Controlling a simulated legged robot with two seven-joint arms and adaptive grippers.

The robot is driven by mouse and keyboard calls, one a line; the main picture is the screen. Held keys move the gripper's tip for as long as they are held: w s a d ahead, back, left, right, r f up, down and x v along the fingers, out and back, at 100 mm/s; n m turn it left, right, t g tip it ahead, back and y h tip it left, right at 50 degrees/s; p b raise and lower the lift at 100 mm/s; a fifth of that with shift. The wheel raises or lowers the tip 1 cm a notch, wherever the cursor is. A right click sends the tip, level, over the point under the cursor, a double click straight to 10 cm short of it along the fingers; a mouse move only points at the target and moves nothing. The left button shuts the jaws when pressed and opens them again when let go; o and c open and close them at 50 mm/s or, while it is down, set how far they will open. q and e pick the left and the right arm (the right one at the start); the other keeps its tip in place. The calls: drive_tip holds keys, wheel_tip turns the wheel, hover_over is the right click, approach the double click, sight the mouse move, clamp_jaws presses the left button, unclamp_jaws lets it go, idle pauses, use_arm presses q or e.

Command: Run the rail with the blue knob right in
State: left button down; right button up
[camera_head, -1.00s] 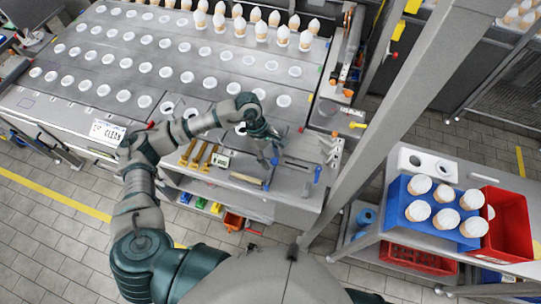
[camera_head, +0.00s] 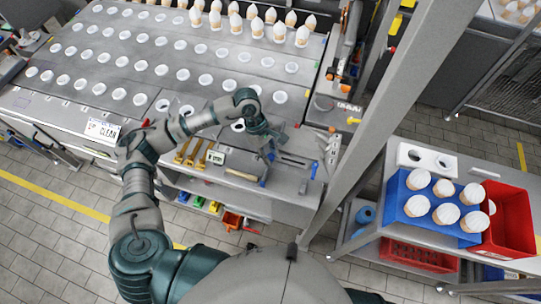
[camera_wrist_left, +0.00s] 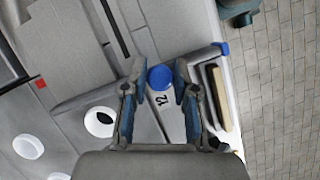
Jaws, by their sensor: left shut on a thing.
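My left gripper (camera_head: 271,154) is over the right part of the grey bench, beside a dark slot. In the left wrist view my left gripper (camera_wrist_left: 159,95) has its two fingers on either side of a round blue knob (camera_wrist_left: 160,77) and is shut on it. How far in the rail is cannot be told. In the head view the knob is mostly covered by the fingers. My right gripper is not in view.
A second blue piece (camera_head: 313,171) stands at the bench's right; a wooden handle (camera_head: 242,175) lies near its front edge. Yellow-handled tools (camera_head: 197,154) and a small display (camera_head: 216,157) are left of the gripper. Rows of white cups fill the bench behind. A grey post (camera_head: 375,110) rises at the right.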

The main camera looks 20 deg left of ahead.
use_arm(q)
drive_tip(key=c, duration=1)
unclamp_jaws()
drive_tip(key=shift+w+a, duration=0.1)
drive_tip(key=shift+w, duration=0.15)
drive_tip(key=shift+o, duration=0.4)
drive_tip(key=shift+w+a, duration=0.1)
drive_tip(key=v, duration=1.2)
drive_tip(key=shift+a, duration=0.15)
drive_tip(key=shift+f, duration=0.2)
